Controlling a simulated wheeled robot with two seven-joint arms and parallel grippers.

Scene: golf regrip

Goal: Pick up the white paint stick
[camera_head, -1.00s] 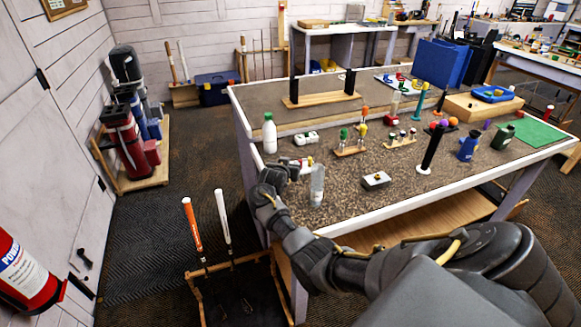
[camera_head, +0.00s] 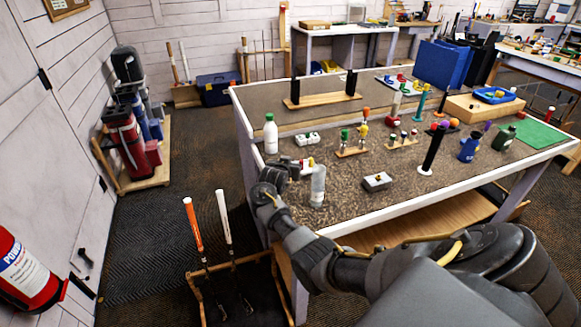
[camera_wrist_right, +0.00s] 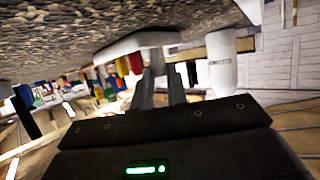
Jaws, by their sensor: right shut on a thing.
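My right gripper (camera_head: 297,168) is low over the near left part of the workbench (camera_head: 385,212), just behind the clear bottle. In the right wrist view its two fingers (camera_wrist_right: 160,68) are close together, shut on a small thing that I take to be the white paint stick. The stick is mostly hidden, and I cannot tell whether it is clear of its holder. My left gripper is not in view.
A clear bottle (camera_head: 318,187) stands close to the gripper. A white bottle with a green cap (camera_head: 271,136) stands at the bench's left edge. A white tray (camera_head: 307,139) and a wooden stand (camera_head: 352,152) are behind. A small box (camera_head: 377,182) lies to the right.

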